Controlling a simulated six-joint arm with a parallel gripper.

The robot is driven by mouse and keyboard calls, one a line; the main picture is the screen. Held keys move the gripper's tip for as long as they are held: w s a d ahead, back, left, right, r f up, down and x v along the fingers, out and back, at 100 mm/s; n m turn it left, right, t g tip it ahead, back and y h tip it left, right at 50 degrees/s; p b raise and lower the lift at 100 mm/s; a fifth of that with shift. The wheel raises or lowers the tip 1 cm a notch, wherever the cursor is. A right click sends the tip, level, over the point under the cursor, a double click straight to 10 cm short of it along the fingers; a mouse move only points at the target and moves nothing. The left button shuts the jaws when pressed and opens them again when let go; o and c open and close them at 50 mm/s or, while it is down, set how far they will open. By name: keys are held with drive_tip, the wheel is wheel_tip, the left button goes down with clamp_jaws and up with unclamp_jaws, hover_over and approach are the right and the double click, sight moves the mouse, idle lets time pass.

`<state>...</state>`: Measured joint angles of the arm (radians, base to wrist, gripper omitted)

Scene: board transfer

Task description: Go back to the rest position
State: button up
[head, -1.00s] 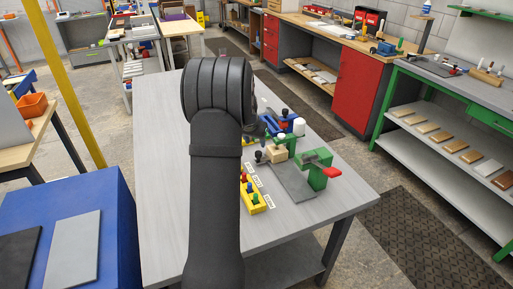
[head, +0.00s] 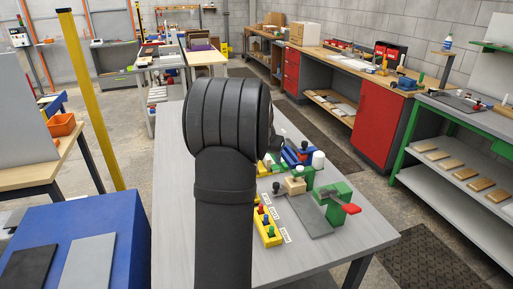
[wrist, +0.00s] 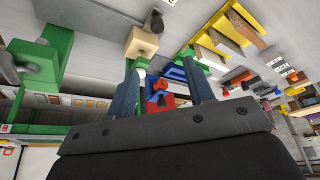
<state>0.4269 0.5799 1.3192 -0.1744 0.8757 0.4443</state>
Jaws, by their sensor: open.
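My gripper (wrist: 161,72) is open in the wrist view, with its two dark fingers apart and nothing held between them. Beyond the fingers are a red and blue part and several fixtures. In the head view my black arm stands in front of the grey table (head: 172,220) and hides my gripper. Right of the arm on the table are a grey plate (head: 308,215) with a green clamp (head: 335,208) with a red tip, a pale wooden block (head: 295,186), a yellow strip with colored knobs (head: 268,232), and a blue fixture (head: 295,157).
A blue stand (head: 128,222) with a dark and a grey board is at the left. A yellow post (head: 90,100) rises behind it. A green-framed bench (head: 455,160) with wooden boards on its shelf is at the right. The table's front right is bare.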

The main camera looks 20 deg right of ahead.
sight(278, 187)
drive_tip(key=x, duration=1.7)
drive_tip(key=shift+d+f, duration=0.1)
drive_tip(key=shift+f, duration=0.1)
drive_tip(key=shift+r, duration=0.15)
drive_tip(key=v, duration=1.8)
drive_tip(key=x, duration=1.8)
drive_tip(key=shift+s, duration=1)
drive_tip(key=shift+o, duration=0.2)
